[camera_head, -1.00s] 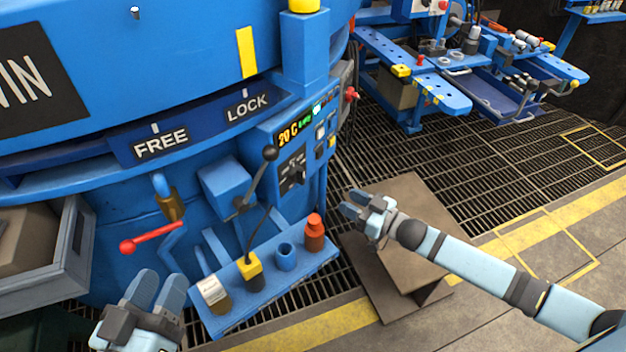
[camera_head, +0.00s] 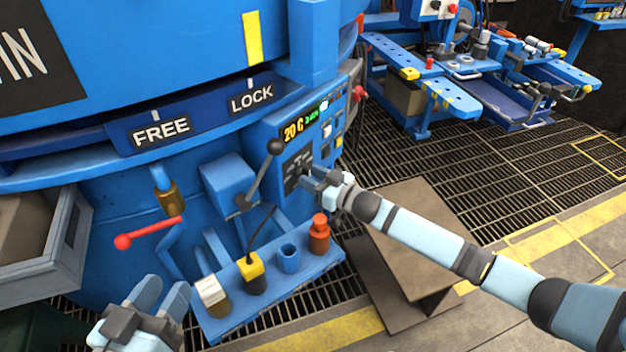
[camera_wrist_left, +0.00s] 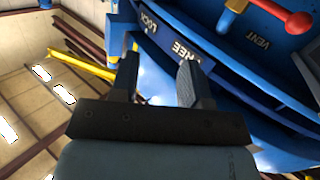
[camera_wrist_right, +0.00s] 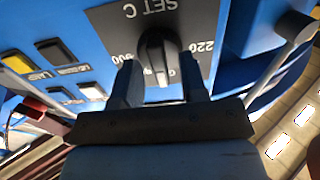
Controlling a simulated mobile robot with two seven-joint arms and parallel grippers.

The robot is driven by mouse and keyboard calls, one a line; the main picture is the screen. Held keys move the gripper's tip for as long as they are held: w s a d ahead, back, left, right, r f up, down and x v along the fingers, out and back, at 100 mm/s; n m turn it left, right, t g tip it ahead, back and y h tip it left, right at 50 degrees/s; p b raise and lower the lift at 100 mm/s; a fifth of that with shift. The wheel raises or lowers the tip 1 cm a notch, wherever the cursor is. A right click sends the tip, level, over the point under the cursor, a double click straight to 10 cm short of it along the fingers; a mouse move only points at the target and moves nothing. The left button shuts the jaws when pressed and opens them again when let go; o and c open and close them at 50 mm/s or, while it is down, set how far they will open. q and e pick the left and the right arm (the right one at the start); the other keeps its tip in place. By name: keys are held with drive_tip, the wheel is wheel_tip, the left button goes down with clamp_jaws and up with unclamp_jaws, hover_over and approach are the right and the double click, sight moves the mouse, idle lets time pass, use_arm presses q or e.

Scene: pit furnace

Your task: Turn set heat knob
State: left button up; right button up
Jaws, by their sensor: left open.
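The set heat knob (camera_wrist_right: 157,52) is a black rotary knob on a dark plate marked "SET C" in the right wrist view. In the head view the plate (camera_head: 297,165) is on the blue control panel below the "20 C" display (camera_head: 293,131). My right gripper (camera_head: 310,180) is at this plate and hides the knob in the head view. In the right wrist view my right gripper (camera_wrist_right: 160,78) is open, with its fingers apart and the knob between and just beyond their tips. My left gripper (camera_head: 163,288) is open and empty at the lower left, away from the panel.
A lever with a black ball (camera_head: 275,147) stands just left of the plate. A shelf (camera_head: 228,322) with bottles and a cup is below. A red-handled valve (camera_head: 150,232) is at left. Several small buttons (camera_wrist_right: 55,53) sit beside the plate.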

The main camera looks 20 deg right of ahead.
clamp_jaws()
use_arm(q)
drive_tip(key=shift+r+p, duration=0.25)
drive_tip(key=shift+p, duration=0.05)
use_arm(e)
drive_tip(key=shift+r+n+p, duration=0.15)
drive_tip(key=shift+n+p, duration=0.65)
drive_tip(key=shift+n, duration=0.3)
drive_tip(key=shift+n+p, duration=0.65)
drive_tip(key=shift+n, duration=0.45)
use_arm(q)
drive_tip(key=shift+n+t, duration=0.7)
drive_tip(key=shift+s+r+p, duration=0.15)
drive_tip(key=shift+r+p, duration=0.15)
drive_tip(key=shift+r, duration=0.8)
drive_tip(key=shift+s+r+p, duration=0.15)
drive_tip(key=shift+r+p, duration=0.15)
drive_tip(key=shift+r, duration=0.75)
use_arm(e)
drive_tip(key=shift+f+n, duration=0.2)
drive_tip(key=shift+n, duration=1.4)
use_arm(q)
drive_tip(key=shift+r, duration=0.1)
